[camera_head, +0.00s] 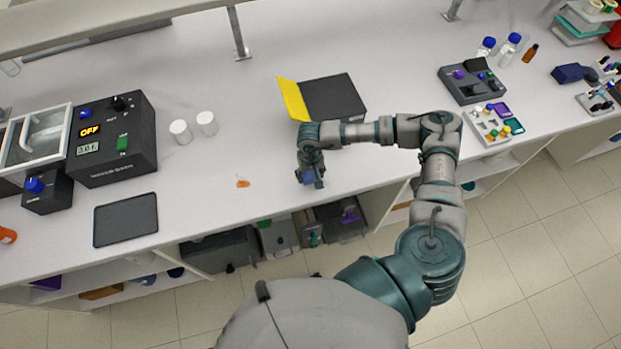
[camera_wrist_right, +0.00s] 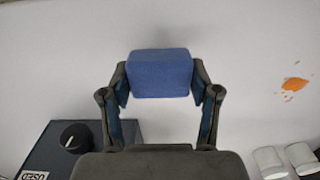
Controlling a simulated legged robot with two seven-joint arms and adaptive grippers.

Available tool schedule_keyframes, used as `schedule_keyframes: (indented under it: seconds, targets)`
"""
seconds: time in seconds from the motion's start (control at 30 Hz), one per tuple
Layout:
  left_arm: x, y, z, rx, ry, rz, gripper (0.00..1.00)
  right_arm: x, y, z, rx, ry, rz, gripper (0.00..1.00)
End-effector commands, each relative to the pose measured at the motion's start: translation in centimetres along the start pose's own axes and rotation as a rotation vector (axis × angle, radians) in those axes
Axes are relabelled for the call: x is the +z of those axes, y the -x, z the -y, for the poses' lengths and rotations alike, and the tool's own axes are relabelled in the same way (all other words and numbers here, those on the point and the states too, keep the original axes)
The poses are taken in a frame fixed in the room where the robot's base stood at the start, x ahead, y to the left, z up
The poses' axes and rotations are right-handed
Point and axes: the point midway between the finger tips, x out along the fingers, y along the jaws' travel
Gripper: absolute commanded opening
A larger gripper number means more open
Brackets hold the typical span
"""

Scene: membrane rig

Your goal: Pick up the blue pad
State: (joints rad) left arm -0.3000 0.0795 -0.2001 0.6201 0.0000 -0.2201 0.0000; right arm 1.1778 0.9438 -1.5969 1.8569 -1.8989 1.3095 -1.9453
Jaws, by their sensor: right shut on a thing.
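The blue pad (camera_wrist_right: 160,74) is a small block between the two fingertips of my right gripper (camera_wrist_right: 163,84) in the right wrist view. The fingers touch it on both sides. In the head view the right gripper (camera_head: 313,181) is near the front edge of the bench, and a bit of the blue pad (camera_head: 308,176) shows there, mostly covered by the fingers. I cannot tell how far the pad is above the bench top. My left gripper is not in view.
An orange spill (camera_head: 242,183) lies left of the right gripper on the white bench (camera_head: 225,90). Two white jars (camera_head: 206,123) and a dark water bath (camera_head: 112,140) stand further left. A dark tray (camera_head: 126,219) lies front left.

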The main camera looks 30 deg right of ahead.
Motion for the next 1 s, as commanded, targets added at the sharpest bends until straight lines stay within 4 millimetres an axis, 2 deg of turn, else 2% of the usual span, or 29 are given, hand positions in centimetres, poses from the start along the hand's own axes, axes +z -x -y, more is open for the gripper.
schedule_keyframes:
  seconds: [0.17, 0.5, 0.6, 0.8, 1.0]
  targets:
    - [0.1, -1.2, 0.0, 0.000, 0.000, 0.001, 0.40, 3.4, 0.4, 0.5, -0.001, 0.006, 0.001, 0.41]
    - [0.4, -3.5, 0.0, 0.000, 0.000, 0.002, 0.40, 12.2, 1.1, 1.8, -0.001, 0.006, 0.002, 0.41]
    - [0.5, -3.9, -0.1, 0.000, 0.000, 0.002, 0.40, 13.9, 1.4, 2.0, -0.001, 0.004, 0.001, 0.41]
    - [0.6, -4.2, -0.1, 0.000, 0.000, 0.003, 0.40, 15.6, 1.7, 2.2, -0.001, 0.002, 0.000, 0.41]
    - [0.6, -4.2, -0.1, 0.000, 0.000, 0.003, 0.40, 15.9, 1.8, 2.2, 0.000, 0.001, 0.000, 0.41]
